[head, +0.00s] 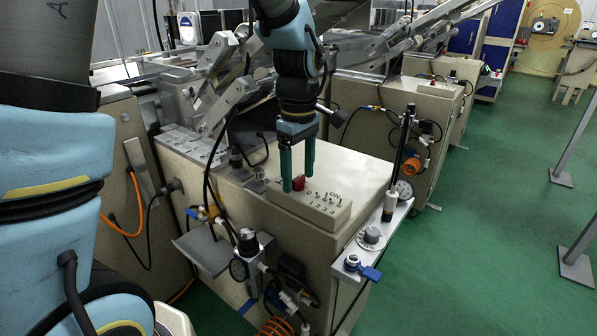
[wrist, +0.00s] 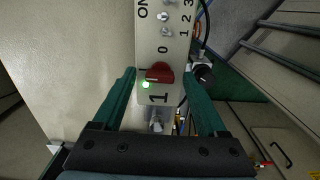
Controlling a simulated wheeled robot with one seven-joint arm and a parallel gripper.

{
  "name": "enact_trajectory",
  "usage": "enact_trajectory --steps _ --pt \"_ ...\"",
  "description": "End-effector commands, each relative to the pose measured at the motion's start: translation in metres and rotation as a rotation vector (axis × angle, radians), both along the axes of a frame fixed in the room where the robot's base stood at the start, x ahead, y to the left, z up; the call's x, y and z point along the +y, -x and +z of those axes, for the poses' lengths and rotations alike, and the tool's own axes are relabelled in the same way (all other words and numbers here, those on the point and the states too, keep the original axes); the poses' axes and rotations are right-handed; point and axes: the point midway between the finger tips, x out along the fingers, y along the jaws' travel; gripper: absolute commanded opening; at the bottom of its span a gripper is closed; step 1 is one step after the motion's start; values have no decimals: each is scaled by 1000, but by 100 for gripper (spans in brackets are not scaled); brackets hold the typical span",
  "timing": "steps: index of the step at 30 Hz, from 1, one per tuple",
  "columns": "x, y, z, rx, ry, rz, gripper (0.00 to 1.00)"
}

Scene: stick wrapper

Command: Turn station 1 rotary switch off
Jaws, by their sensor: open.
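The red rotary switch (head: 299,184) sits at the left end of the beige control box (head: 335,192) on the machine's corner. In the wrist view the red switch knob (wrist: 160,73) lies between the marks 0 and 1, with a lit green spot beside it. Its handle lies crosswise to the panel's length. My gripper (head: 298,188) points down with green fingers apart, one on each side of the switch. In the wrist view my gripper (wrist: 163,75) is open around the knob, with a gap on both sides. I cannot tell whether the fingertips touch the panel.
Several small toggle switches (wrist: 166,31) line the panel beyond the knob. A metal shelf (head: 376,238) with a dial and a blue-handled valve (head: 364,268) projects at the right. Hoses and a gauge (head: 238,269) hang at the front. Green floor (head: 470,240) is open at right.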

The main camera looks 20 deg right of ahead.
Motion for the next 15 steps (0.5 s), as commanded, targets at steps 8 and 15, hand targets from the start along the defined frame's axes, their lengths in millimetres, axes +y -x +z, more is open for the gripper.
enact_trajectory --steps 8,15 --pt "0 0 0 0 0 0 66" --pt "0 0 0 0 0 0 39"
